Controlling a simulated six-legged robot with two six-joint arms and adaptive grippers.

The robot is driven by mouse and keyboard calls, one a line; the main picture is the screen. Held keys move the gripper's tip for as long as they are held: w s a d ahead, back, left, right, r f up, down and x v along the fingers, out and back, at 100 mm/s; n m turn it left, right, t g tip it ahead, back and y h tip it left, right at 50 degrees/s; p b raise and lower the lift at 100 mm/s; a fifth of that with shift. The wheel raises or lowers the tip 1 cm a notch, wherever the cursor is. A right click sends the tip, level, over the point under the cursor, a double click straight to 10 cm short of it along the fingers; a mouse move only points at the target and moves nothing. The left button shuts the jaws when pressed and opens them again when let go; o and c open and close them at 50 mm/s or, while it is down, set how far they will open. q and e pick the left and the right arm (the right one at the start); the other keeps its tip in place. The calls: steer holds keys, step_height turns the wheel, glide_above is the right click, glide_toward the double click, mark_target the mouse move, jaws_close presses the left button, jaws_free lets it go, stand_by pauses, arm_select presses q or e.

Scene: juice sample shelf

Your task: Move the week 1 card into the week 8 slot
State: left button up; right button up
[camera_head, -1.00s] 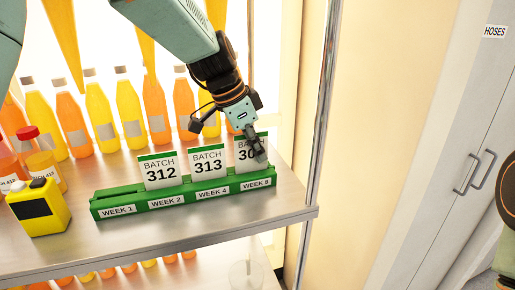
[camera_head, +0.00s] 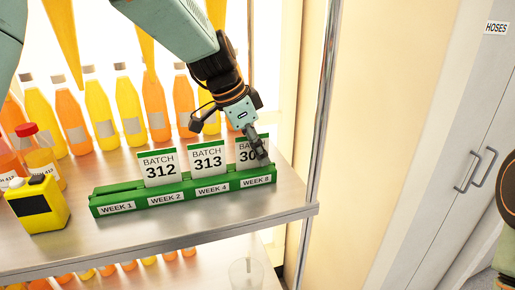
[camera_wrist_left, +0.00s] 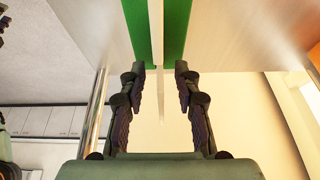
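The green card holder (camera_head: 132,190) stands on the shelf with slots labelled WEEK 1, 2, 4 and 8. The week 1 slot (camera_head: 115,196) has no card. A white, green-topped card (camera_head: 244,155), its number starting with 30, stands upright at the week 8 slot; my gripper hides its last digit. My left gripper (camera_head: 264,159) is at this card's right side. In the left wrist view, its fingers (camera_wrist_left: 160,75) are apart, with the thin pale card edge between them and a gap on both sides. My right gripper is not in view.
The batch 312 card (camera_head: 160,169) stands at week 2 and the batch 313 card (camera_head: 207,162) at week 4, close left of my gripper. Juice bottles (camera_head: 131,110) line the back. A yellow canister (camera_head: 40,206) stands left. A metal post (camera_head: 321,110) rises at right.

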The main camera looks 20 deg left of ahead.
arm_select(q)
steer(key=shift+r, duration=0.1)
steer(key=v, duration=1.1)
steer(key=shift+a+r, duration=0.1)
steer(key=shift+r, duration=0.3)
steer(key=shift+s, duration=0.1)
